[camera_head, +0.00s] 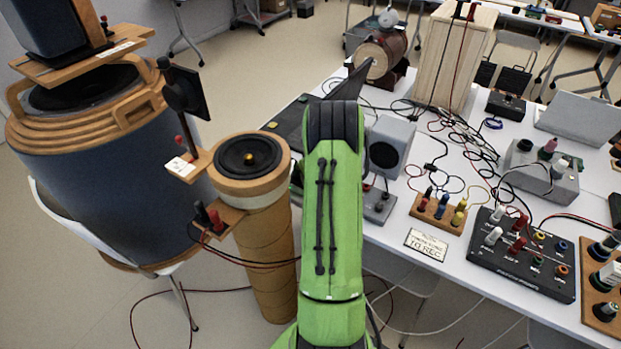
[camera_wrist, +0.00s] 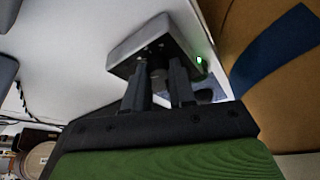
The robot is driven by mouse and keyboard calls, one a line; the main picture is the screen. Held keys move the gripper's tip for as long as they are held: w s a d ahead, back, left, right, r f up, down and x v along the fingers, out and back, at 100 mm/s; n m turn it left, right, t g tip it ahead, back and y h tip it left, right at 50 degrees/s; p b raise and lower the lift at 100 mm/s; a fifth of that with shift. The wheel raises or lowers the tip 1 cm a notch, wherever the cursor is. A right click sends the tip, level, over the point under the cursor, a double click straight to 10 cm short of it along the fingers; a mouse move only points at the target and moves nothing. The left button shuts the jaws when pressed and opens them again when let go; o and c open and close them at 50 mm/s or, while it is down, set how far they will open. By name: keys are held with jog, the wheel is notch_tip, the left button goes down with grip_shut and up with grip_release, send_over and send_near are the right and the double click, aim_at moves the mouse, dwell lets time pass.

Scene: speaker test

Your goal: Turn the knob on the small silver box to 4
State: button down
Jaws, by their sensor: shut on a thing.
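The small silver box (camera_wrist: 150,45) is in the upper middle of the wrist view, tilted in the picture, with a green light at its right. My gripper (camera_wrist: 160,78) has its two dark fingers on either side of the box's knob (camera_wrist: 158,78) and is shut on it. The knob is dark and mostly hidden between the fingers, so its setting and any numbers cannot be read. In the head view my green arm hides the gripper and the knob. A silver box (camera_head: 378,207) shows partly beside the arm; I cannot tell if it is the same one.
A grey speaker (camera_head: 390,146) stands on the white table (camera_head: 395,262) just right of my arm. A wooden terminal block (camera_head: 438,212), a black control box (camera_head: 522,256) and loose cables lie farther right. A cylindrical speaker (camera_head: 265,240) stands close to the left.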

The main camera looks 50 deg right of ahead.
jog(key=shift+m, duration=0.3)
dwell(0.4)
jog(key=c, duration=0.9)
grip_release()
jog(key=shift+c, duration=0.2)
jog(key=p+v, duration=0.3)
jog(key=v, duration=1.2)
jog(key=shift+a+r, duration=0.25)
jog(key=shift+r, duration=0.1)
